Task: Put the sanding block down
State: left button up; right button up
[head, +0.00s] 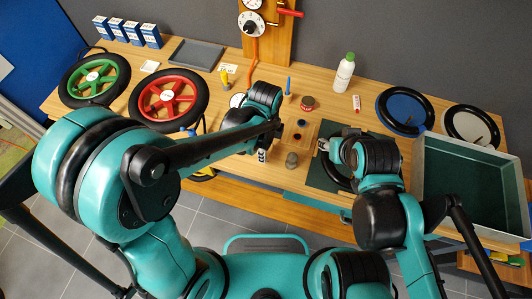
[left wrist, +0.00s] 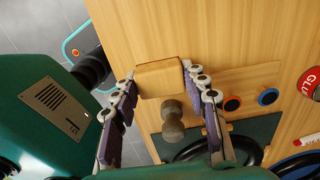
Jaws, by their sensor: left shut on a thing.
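The sanding block (left wrist: 159,78) is a tan wooden block. In the left wrist view it sits between the fingertips of my left gripper (left wrist: 158,72), which is shut on it. The wooden table lies below; I cannot tell whether the block touches it. In the head view my left gripper (head: 262,155) is near the table's front edge, mostly hidden by my own arm, and the block cannot be made out there. My right gripper (head: 323,146) is over the dark green mat (head: 322,172); its fingers are too small and covered to read.
A grey-brown knobbed piece (left wrist: 172,125) stands close to the block; it also shows in the head view (head: 292,159). A black tyre lies on the mat. A green crate (head: 425,180) is at right.

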pick_arm(q)
notch_tip(320, 180, down, 3)
jog(key=shift+w+f+b, duration=0.1)
jog(key=shift+b, duration=0.3)
jog(key=o, duration=1.2)
